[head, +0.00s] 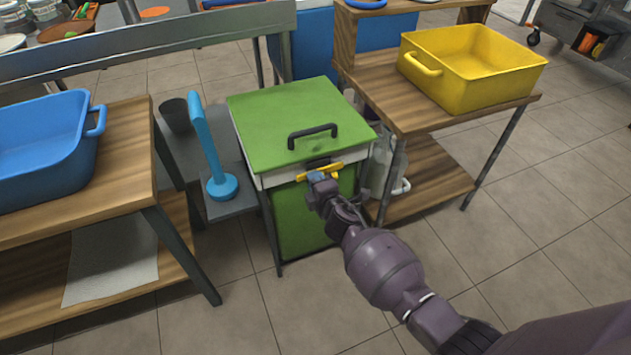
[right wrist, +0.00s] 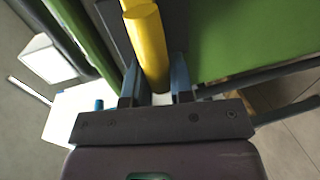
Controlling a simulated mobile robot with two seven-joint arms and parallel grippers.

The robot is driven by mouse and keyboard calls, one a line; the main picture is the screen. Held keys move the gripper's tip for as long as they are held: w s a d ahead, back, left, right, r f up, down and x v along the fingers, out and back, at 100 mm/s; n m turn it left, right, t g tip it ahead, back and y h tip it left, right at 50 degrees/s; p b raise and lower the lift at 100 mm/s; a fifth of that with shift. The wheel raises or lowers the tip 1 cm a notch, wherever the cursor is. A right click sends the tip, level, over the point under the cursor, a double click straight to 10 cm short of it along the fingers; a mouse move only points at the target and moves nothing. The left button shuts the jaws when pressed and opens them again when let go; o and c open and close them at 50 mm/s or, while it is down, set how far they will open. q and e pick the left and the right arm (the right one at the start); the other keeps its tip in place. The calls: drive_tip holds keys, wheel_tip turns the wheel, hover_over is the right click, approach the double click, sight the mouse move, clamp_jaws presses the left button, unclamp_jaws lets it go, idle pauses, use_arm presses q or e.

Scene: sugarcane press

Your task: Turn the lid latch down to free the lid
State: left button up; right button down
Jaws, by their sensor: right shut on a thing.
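The sugarcane press is a box with a green lid (head: 270,118) that lies closed on top and carries a black handle (head: 312,131). The yellow lid latch (head: 330,169) is at the front edge just under the lid and lies roughly level, slightly tilted. My right gripper (head: 318,177) is at the latch. In the right wrist view my right gripper (right wrist: 156,88) has its blue fingers on both sides of the yellow latch (right wrist: 147,42), shut on it. The gripper hides part of the latch in the head view. My left gripper is not in view.
A wooden table with a yellow bin (head: 470,65) stands right of the press. A table with a blue bin (head: 45,150) stands left. A blue upright tool (head: 208,150) and a dark cup (head: 176,115) stand beside the press. The floor in front is clear.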

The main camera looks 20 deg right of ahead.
drive_tip(key=shift+f, duration=0.1)
drive_tip(key=c, duration=1)
unclamp_jaws()
use_arm(q)
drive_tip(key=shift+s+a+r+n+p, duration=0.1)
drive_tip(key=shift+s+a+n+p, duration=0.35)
drive_tip(key=shift+p, duration=1)
use_arm(e)
drive_tip(key=shift+s+d+r, duration=0.1)
drive_tip(key=shift+s+r, duration=0.3)
drive_tip(key=shift+s, duration=1.4)
drive_tip(key=shift+s+d+r, duration=0.1)
drive_tip(key=shift+s+r, duration=0.25)
drive_tip(key=shift+s, duration=1.4)
drive_tip(key=shift+s+r, duration=0.4)
drive_tip(key=shift+s, duration=1.4)
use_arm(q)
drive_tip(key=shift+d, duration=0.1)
